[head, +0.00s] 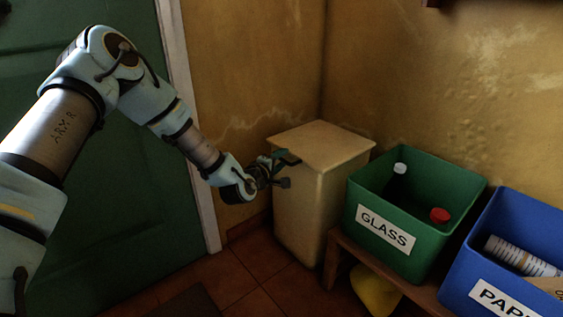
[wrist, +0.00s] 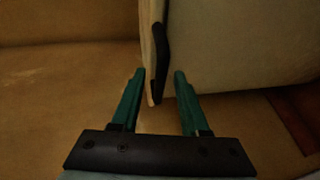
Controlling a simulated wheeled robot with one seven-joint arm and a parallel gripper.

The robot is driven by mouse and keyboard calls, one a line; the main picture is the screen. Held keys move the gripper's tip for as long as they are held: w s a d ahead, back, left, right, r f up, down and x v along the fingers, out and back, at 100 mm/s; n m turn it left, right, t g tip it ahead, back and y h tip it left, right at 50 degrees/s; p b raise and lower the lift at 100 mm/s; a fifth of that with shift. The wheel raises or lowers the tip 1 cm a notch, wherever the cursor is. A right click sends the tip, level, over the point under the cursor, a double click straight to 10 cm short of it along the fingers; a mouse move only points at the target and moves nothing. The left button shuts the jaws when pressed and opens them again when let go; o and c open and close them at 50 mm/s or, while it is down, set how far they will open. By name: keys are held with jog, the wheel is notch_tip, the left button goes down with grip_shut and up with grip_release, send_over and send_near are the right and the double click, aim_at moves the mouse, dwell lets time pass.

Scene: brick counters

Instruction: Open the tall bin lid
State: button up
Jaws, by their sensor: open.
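The tall bin (head: 297,210) is cream and stands in the corner by the door. Its flat lid (head: 320,144) lies down over the top. My gripper (head: 288,168) is at the lid's front left edge. In the wrist view my gripper (wrist: 159,73) is open, with two green fingers apart. The lid's pale edge (wrist: 147,50) and a dark curved handle (wrist: 161,55) reach down between the fingertips. I cannot tell whether either finger touches them. The handle is hard to make out in the head view, behind my gripper.
A green GLASS crate (head: 385,232) holding bottles and a blue PAPER crate (head: 500,300) stand on a wooden bench (head: 335,262) to the right of the bin. A yellow object (head: 375,292) is under the bench. Walls close in behind; a green door (head: 120,210) is at left.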

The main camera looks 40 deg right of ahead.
grip_shut()
dwell(0.4)
dwell(1.1)
